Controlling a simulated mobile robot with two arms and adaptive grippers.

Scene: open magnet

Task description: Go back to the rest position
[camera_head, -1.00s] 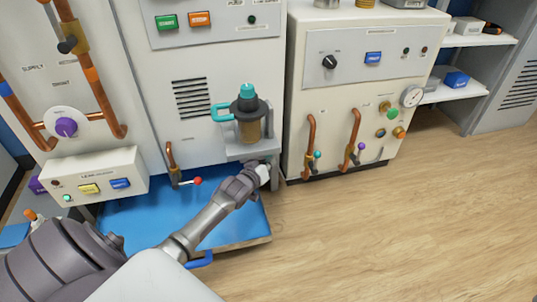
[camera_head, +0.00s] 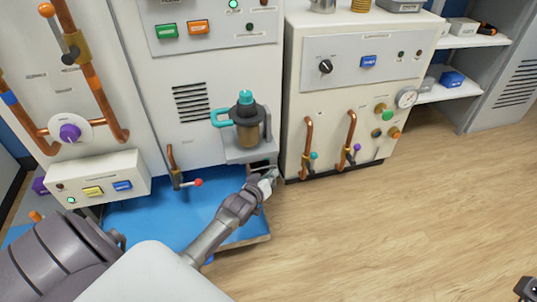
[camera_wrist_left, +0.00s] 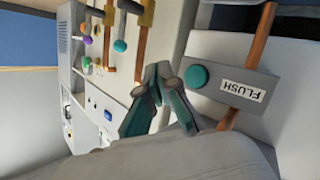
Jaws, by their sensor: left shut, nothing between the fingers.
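My left gripper (camera_head: 268,178) is low in front of the cabinets, just below the grey bracket (camera_head: 250,153) that carries a brown jar with a dark cap and teal handle (camera_head: 247,125). In the left wrist view its fingers (camera_wrist_left: 160,72) come together, with nothing between them. There, a grey box with a FLUSH label (camera_wrist_left: 242,91) and a round teal button (camera_wrist_left: 196,77) stands to the right of the fingers, apart from the button as it appears. A small dark part (camera_head: 527,289) at the head view's lower right corner may be my right gripper; its fingers are not readable.
A blue platform (camera_head: 150,220) lies under my left arm. A red-tipped lever (camera_head: 197,183) stands left of the gripper. The right cabinet (camera_head: 340,110) has copper pipes, knobs and a gauge (camera_head: 406,97). Wooden floor (camera_head: 400,220) at the right is open.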

